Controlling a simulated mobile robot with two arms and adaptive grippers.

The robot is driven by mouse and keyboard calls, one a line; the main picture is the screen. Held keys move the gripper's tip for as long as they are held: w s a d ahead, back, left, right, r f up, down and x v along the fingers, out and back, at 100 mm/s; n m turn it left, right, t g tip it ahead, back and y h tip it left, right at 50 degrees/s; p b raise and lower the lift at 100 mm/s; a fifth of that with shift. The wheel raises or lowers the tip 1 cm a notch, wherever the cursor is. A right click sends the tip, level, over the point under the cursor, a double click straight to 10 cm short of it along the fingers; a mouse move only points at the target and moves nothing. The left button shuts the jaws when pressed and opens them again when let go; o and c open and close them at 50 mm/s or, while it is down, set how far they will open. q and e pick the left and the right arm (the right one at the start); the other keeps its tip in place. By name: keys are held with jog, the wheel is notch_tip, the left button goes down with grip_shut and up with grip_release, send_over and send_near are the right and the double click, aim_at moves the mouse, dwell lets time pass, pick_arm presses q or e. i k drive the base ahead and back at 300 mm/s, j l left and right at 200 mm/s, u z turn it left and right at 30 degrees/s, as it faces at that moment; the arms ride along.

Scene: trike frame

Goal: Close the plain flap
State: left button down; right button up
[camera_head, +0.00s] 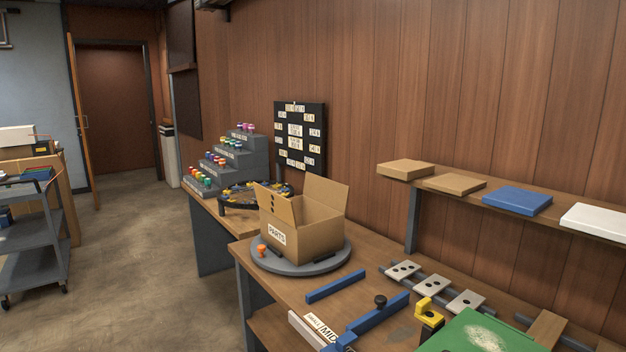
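An open cardboard box (318,236) with a "PARTS" label stands on a round grey turntable (300,268) on the wooden bench. A plain flap (327,191) stands raised at the box's back right side, with no marks on the face I see. The box's inside is mostly hidden. Neither of my grippers shows in the head view.
An orange knob (262,250) sits on the turntable's left rim. Blue bars (335,286), a yellow block (430,312) and a green panel (478,335) lie on the bench to the right. A shelf (410,184) with flat boards is above.

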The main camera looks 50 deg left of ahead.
aim_at(333, 194)
jog(key=u, duration=1.5)
